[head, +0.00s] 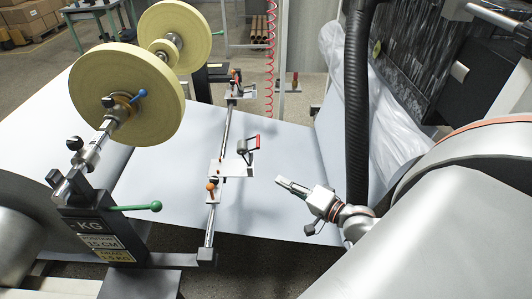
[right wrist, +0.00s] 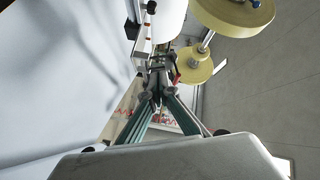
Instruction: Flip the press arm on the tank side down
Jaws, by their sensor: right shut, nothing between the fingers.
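Two press arms sit on a metal rail beside the paper sheet. The nearer press arm (head: 247,146) stands raised above a white plate (head: 228,170) and has a red end. The farther press arm (head: 236,77) stands near the rail's far end and also looks raised. I cannot tell for sure which is the tank-side one. My right gripper (head: 282,182) is shut and empty, to the right of the nearer arm and apart from it in the head view. In the right wrist view its fingers (right wrist: 156,70) meet, with a red part (right wrist: 177,78) just beside them. My left gripper is not in view.
Large yellow rolls (head: 127,86) on a spindle stand at the left, above a post with a green-knobbed lever (head: 155,206). A black ribbed hose (head: 357,100) hangs behind my right gripper. Pale paper (head: 285,165) spreads under the rail.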

